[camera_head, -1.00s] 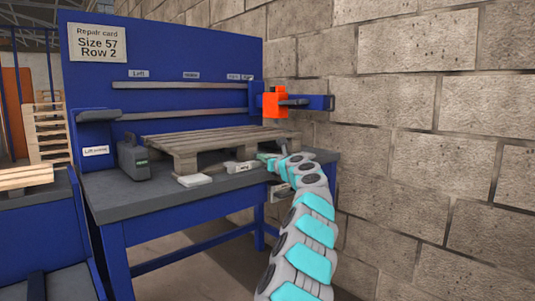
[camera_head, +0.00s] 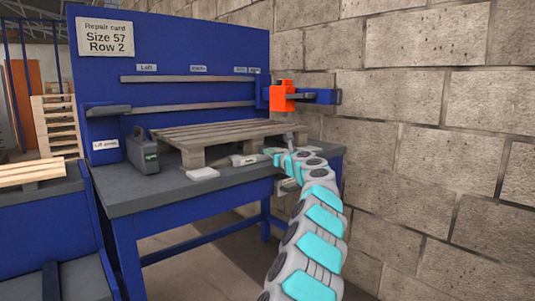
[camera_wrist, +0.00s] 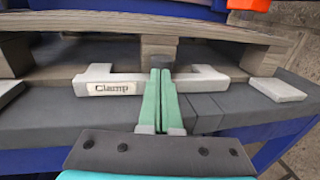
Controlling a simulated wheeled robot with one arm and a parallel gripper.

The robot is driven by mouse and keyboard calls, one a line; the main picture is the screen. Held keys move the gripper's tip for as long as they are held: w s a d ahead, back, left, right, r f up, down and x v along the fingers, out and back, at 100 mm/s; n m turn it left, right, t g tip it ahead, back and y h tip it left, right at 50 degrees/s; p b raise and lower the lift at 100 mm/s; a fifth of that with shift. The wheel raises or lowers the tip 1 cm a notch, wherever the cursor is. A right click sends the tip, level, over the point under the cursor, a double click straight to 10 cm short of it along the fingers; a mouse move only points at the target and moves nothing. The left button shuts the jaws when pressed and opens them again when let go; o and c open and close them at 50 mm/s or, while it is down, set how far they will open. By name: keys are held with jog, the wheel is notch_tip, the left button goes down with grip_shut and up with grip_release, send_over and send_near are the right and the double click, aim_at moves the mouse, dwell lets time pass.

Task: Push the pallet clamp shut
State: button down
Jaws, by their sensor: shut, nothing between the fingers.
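The pallet clamp (camera_head: 243,160) is a pale grey bar low at the front edge of the wooden pallet (camera_head: 215,132). In the wrist view the clamp (camera_wrist: 205,84) carries a "Clamp" label at left and lies along the bench, just in front of the pallet's block. My gripper (camera_wrist: 160,72) is shut and empty, its green fingers together over the middle of the clamp bar and hiding part of it. Whether the tips touch the bar or the pallet block I cannot tell. In the head view my gripper (camera_head: 271,152) is at the clamp's right end.
The bench (camera_head: 150,194) has a blue frame and back panel. Pale flat pads lie on both sides of the clamp (camera_wrist: 277,90). An orange block (camera_head: 282,96) sits above right, near the brick wall.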

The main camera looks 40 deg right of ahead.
jog(key=s+a, duration=0.1)
jog(key=s, duration=1.1)
jog(key=shift+s+a, duration=0.15)
dwell(0.6)
